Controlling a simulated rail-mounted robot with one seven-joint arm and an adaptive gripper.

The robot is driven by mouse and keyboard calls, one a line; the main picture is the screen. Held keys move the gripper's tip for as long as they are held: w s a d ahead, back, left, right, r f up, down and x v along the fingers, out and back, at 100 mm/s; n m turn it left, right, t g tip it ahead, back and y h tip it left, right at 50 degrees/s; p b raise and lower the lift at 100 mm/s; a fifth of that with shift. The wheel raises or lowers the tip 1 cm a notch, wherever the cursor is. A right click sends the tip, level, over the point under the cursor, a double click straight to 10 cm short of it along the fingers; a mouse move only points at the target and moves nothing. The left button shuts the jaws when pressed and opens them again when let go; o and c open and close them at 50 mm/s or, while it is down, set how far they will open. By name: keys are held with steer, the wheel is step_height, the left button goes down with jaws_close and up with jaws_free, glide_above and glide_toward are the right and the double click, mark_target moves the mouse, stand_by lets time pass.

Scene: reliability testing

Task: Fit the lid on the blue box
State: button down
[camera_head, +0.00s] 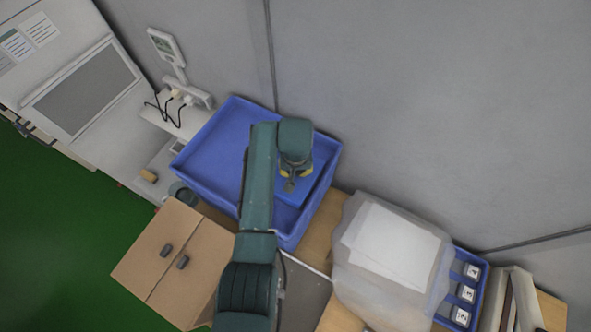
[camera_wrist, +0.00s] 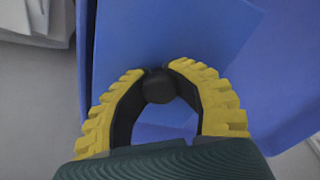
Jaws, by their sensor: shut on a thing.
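The large blue box (camera_head: 211,140) stands open-topped at the middle of the head view. My arm crosses in front of it and hides part of its inside. My gripper (camera_head: 291,182) is over the right part of the box. In the wrist view, my gripper (camera_wrist: 158,75) has its yellow-padded fingers closed around a dark round knob (camera_wrist: 158,90). The knob is on a flat blue panel, the lid (camera_wrist: 195,35). The lid also shows as a brighter blue patch under the gripper in the head view (camera_head: 314,190). I cannot tell whether the lid touches the box.
A cardboard box (camera_head: 150,272) stands at the lower left. A clear bag with white sheets (camera_head: 392,245) and a blue tray (camera_head: 480,287) with small numbered items are at the right. A grey wall (camera_head: 430,100) rises behind. A device with cables (camera_head: 165,45) is at upper left.

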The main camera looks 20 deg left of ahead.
steer(key=shift+s+f+b, duration=0.15)
steer(key=shift+f+b, duration=0.1)
steer(key=shift+f, duration=0.45)
steer(key=shift+s+f+b, duration=0.1)
steer(key=shift+f+b, duration=0.15)
steer(key=shift+f, duration=0.4)
steer(key=c, duration=0.9)
jaws_free()
steer(key=shift+w, duration=0.1)
steer(key=shift+o, duration=0.2)
steer(key=shift+c, duration=0.2)
steer(key=shift+r+p, duration=0.75)
steer(key=shift+r, duration=0.15)
steer(key=o, duration=0.6)
steer(key=shift+r+p, duration=0.5)
steer(key=shift+r, duration=0.05)
steer(key=shift+c, duration=0.2)
steer(key=shift+w+r+p, duration=0.1)
steer(key=shift+r+p, duration=1.6)
steer(key=shift+r, duration=0.8)
